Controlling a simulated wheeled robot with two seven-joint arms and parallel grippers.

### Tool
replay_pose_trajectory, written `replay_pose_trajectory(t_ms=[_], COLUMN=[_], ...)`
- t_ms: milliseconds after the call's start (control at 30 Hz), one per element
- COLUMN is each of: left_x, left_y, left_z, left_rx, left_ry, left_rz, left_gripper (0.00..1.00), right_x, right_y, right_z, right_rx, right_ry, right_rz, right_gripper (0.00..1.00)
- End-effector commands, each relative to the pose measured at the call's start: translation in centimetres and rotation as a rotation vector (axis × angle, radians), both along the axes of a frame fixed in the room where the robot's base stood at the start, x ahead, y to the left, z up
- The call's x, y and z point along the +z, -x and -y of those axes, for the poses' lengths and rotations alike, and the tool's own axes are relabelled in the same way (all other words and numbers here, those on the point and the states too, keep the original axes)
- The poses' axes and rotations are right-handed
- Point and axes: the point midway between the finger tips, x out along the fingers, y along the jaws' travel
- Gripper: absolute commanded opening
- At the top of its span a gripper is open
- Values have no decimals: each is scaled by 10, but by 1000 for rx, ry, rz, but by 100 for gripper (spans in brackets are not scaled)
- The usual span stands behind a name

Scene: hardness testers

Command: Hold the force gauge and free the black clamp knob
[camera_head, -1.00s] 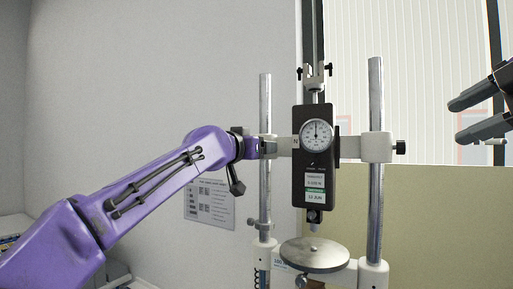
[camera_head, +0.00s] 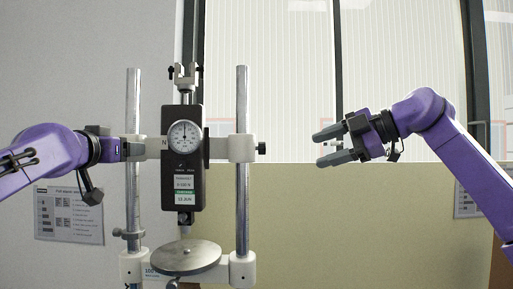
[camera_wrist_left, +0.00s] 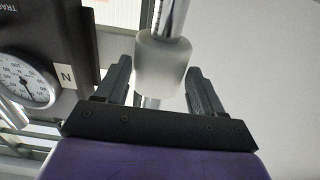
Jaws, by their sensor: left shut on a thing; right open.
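The force gauge (camera_head: 184,165) is a black box with a round dial on a white crossbar between two steel posts. The black clamp knob (camera_head: 262,148) sits on the right end of the crossbar. My left gripper (camera_head: 131,148) is shut on the crossbar's white left collar (camera_wrist_left: 160,68); in the left wrist view its fingers (camera_wrist_left: 158,78) lie on both sides of that collar. My right gripper (camera_head: 322,147) is open and empty, pointing left at the knob's height, with a clear gap to the knob. Its fingers are one above the other.
A round metal plate (camera_head: 186,257) stands below the gauge between the posts. The right post (camera_head: 242,100) rises just left of the knob. A printed sheet (camera_head: 70,215) hangs on the wall at left. The space between knob and right gripper is free.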

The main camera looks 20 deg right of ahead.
Motion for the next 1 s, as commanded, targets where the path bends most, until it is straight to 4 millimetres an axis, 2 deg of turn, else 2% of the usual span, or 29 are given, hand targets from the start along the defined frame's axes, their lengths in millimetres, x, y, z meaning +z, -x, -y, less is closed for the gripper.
replay_pose_trajectory(t_ms=[33,67,200,267,367,733,1000], left_x=[-3,-3,-3,-3,-3,-3,-3], left_y=[-1,-1,-1,-1,-1,-1,-1], left_z=[0,0,1,3,2,1,1], left_rx=[0,0,-1,-2,-2,-1,-1], left_ry=[-3,-3,-4,-3,-2,-3,-3], left_rz=[-5,-5,-5,-4,-4,-5,-5], left_gripper=[19,19,19,19,19,19,19], right_x=[-10,-10,6,10,9,3,1], right_y=[-1,1,7,5,-4,-66,-83], right_z=[7,6,-11,-12,-19,-76,-91], right_rx=[65,104,211,214,216,216,213], right_ry=[-9,0,73,100,117,114,113], right_rz=[69,130,367,410,422,417,418], right_gripper=[58,58,58,58,58,58,58])
